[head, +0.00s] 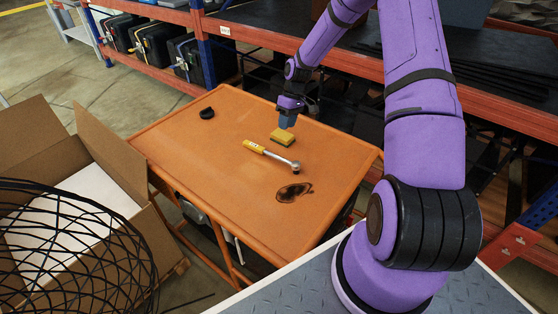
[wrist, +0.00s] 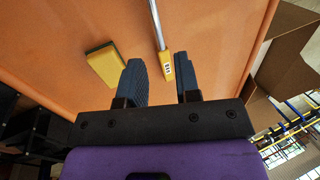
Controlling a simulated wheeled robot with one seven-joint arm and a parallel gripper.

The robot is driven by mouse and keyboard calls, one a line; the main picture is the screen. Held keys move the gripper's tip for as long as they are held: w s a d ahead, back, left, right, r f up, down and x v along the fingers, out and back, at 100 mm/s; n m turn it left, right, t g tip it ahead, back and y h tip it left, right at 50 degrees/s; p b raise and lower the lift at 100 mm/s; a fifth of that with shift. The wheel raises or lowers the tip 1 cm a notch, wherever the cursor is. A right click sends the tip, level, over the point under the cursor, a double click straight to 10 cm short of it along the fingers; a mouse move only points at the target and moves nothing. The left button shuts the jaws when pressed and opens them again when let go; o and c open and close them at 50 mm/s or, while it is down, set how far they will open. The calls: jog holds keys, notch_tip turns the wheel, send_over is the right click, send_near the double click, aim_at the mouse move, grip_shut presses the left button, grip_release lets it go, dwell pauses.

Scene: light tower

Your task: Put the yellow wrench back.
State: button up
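The yellow wrench (head: 271,155) lies on the orange table (head: 190,150), with its yellow handle to the left and its metal head to the right in the head view. In the wrist view its handle (wrist: 166,64) shows just beyond and between my fingertips, with the metal shaft running away to the top edge. My gripper (head: 287,121) is above the table, behind the wrench in the head view. Its two blue-grey fingers (wrist: 160,70) are apart, and nothing shows held between them.
A yellow and dark green sponge (head: 282,137) lies beside the wrench, near my gripper. A black round object (head: 207,113) and a dark stain (head: 293,192) are also on the table. An open cardboard box (head: 105,150) stands left; shelves with black cases (head: 157,42) stand behind.

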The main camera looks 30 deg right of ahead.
aim_at(270, 156)
jog(key=shift+y, duration=0.4)
jog(key=x, duration=0.5)
jog(key=d+x, duration=0.1)
jog(key=x, duration=0.3)
jog(key=d+f+x, duration=0.1)
jog(key=x, duration=0.4)
jog(key=shift+w+a+f, duration=0.15)
jog(key=shift+w+f, duration=0.1)
jog(key=shift+w, duration=0.05)
grip_shut()
